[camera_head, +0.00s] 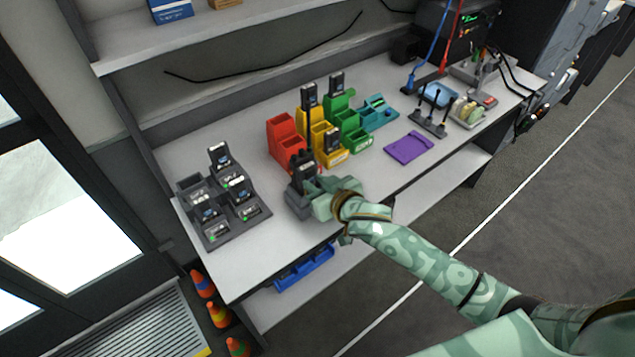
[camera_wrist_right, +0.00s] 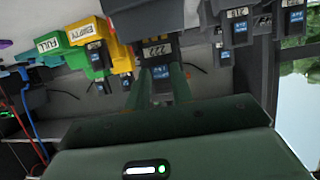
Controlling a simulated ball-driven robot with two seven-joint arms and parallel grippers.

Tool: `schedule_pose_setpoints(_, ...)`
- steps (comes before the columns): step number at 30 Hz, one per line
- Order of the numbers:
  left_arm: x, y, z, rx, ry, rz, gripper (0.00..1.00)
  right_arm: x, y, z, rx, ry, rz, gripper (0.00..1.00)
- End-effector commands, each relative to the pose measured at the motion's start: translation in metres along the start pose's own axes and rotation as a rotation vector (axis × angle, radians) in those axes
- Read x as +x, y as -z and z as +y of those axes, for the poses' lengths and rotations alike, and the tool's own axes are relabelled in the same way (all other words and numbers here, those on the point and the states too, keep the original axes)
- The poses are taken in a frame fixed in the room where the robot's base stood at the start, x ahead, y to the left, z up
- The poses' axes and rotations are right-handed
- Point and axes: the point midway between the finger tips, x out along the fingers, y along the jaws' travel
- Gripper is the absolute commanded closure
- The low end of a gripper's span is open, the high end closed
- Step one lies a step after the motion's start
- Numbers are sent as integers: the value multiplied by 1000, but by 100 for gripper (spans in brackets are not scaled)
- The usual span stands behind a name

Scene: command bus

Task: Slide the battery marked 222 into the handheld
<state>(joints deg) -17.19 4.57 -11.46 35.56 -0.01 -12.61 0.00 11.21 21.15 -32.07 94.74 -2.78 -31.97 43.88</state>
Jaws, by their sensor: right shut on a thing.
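My right gripper (camera_head: 314,196) is over the front part of the bench, its arm coming in from the lower right. In the right wrist view its two green fingers (camera_wrist_right: 160,90) are shut on the dark battery marked 222 (camera_wrist_right: 157,50), which has a blue label. A dark grey block (camera_wrist_right: 145,18) is right beyond the battery; I cannot tell whether they touch or how far the battery is in. In the head view an upright black device (camera_head: 302,168), seemingly the handheld, stands at a grey holder (camera_head: 296,204) beside my gripper. My left gripper is out of view.
A grey charging rack (camera_head: 221,232) with several batteries stands at the left. A purple mat (camera_head: 409,148) lies right. Bare bench is around (camera_head: 262,262).

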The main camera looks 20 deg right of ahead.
Motion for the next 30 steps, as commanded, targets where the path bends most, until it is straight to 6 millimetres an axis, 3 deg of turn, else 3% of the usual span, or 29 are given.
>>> schedule_pose_setpoints(4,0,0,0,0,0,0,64,1,-2,0,1,0,0,100)
schedule_pose_setpoints(5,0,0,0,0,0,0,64,1,-2,0,0,0,0,71)
schedule_pose_setpoints(7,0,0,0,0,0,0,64,1,-2,0,0,0,0,52)
schedule_pose_setpoints(16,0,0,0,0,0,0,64,-1,-2,0,-1,-1,-1,52)
schedule_pose_setpoints(20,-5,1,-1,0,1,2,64,-13,-1,0,0,-1,-2,52)
schedule_pose_setpoints(30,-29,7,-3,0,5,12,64,-102,0,0,0,0,-3,52)
